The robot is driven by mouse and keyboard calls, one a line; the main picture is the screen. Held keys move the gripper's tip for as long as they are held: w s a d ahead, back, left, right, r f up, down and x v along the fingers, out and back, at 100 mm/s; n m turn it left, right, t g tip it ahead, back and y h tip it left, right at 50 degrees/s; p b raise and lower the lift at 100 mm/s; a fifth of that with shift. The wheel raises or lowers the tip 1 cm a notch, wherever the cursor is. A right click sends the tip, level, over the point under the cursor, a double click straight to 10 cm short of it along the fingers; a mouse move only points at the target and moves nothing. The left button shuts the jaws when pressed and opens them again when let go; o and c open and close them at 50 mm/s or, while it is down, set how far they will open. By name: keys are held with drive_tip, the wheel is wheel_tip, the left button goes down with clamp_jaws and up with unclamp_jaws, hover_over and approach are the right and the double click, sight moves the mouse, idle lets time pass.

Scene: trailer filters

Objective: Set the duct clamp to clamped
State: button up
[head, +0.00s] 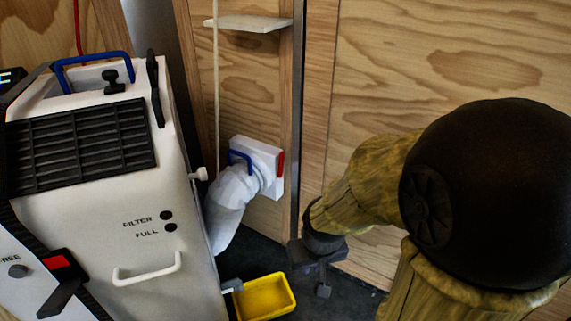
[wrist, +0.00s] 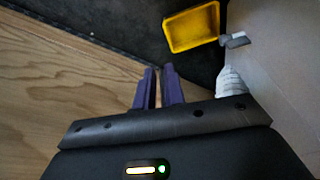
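A white ribbed duct (head: 228,205) runs up to a white square fitting (head: 262,160) on the wooden wall. A blue handle (head: 240,161) stands at the collar where duct and fitting meet, and a red strip (head: 281,170) is on the fitting's right side. I cannot tell from its shape which state the clamp is in. My gripper (head: 310,268) is low, right of and below the fitting, apart from it. In the wrist view, the two purple fingers (wrist: 158,72) have a narrow gap between them and hold nothing. Part of the duct (wrist: 232,82) shows at their right.
A white machine (head: 130,210) with a black grille and a blue top handle stands left. A yellow tray (head: 264,298) is low beside it, also in the wrist view (wrist: 192,28). A small shelf (head: 248,23) is above the fitting. Dark floor lies between machine and wall.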

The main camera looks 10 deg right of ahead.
drive_tip(key=shift+w+d, duration=0.15)
drive_tip(key=shift+w, duration=0.05)
clamp_jaws()
drive_tip(key=w+f+m+t+y+p, duration=0.4)
drive_tip(key=w+m+y+p, duration=0.25)
drive_tip(key=w+p, duration=0.55)
drive_tip(key=w+d+r+m+t+p, duration=0.2)
drive_tip(key=w+d+r+m+t, duration=0.1)
drive_tip(key=r, duration=0.3)
drive_tip(key=w+d+r+m+t+y+p, duration=0.1)
drive_tip(key=w+d+r+m+t+p, duration=0.1)
drive_tip(key=r+m+t, duration=0.3)
wheel_tip(320, 180, up, 2)
drive_tip(key=shift+w+d+r+t+p, duration=0.15)
drive_tip(key=shift+w+d+t+p, duration=0.3)
drive_tip(key=shift+d, duration=0.45)
